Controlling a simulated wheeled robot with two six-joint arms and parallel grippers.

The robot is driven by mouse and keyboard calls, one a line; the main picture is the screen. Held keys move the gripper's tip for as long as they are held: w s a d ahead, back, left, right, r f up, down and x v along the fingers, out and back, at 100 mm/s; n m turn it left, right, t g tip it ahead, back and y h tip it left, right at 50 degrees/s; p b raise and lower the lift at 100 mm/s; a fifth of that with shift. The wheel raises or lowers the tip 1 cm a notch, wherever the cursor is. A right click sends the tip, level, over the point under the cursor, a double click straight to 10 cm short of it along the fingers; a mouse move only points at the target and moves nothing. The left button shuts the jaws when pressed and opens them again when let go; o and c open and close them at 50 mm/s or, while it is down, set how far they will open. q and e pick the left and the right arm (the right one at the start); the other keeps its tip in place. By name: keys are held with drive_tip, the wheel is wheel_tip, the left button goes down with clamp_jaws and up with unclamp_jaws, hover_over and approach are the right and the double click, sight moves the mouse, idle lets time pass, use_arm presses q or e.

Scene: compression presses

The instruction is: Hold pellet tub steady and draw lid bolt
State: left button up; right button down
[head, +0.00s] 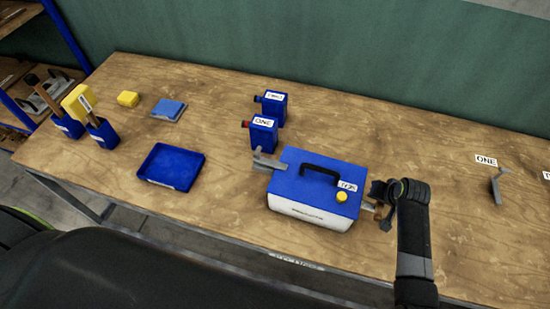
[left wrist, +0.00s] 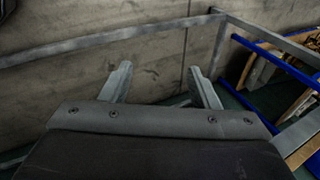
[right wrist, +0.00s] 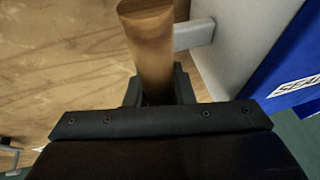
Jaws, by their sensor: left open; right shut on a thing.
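The pellet tub (head: 308,216) stands on the bench, with a white body, a blue lid (head: 290,180), a black carry handle (head: 322,170) and a yellow knob (head: 342,197). My right gripper (head: 378,197) is at the tub's right side. In the right wrist view, it (right wrist: 159,92) is shut on a brown cylindrical grip, which I take for the lid bolt (right wrist: 150,45). A grey metal bar (right wrist: 195,35) runs from behind the grip to the tub's pale wall. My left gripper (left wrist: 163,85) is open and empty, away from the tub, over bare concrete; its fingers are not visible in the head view.
A grey metal bracket (head: 268,160) sits at the tub's left end. Two blue canisters (head: 264,134) stand behind it. The bench at right is mostly clear.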

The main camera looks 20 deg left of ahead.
use_arm(q)
drive_tip(key=w+a+r+m+t+y, duration=0.1)
drive_tip(key=w+a+r+y, duration=0.1)
drive_tip(key=w+a+r, duration=0.65)
drive_tip(key=w+a+r+m+y, duration=0.1)
drive_tip(key=w+a+r+y, duration=0.3)
drive_tip(key=a+r, duration=0.65)
drive_tip(key=w+d+r+t+h, duration=0.1)
drive_tip(key=w+d+r, duration=0.15)
drive_tip(key=w, duration=0.45)
drive_tip(key=w+d+r+h, duration=0.1)
drive_tip(key=w+r, duration=0.3)
drive_tip(key=w, duration=0.4)
drive_tip(key=m+g+h, duration=0.4)
drive_tip(key=m+h, duration=0.9)
drive_tip(key=m, duration=0.2)
approach(257, 150)
drive_tip(key=x, duration=1)
drive_tip(key=shift+d+f, duration=0.1)
drive_tip(key=shift+f, duration=0.05)
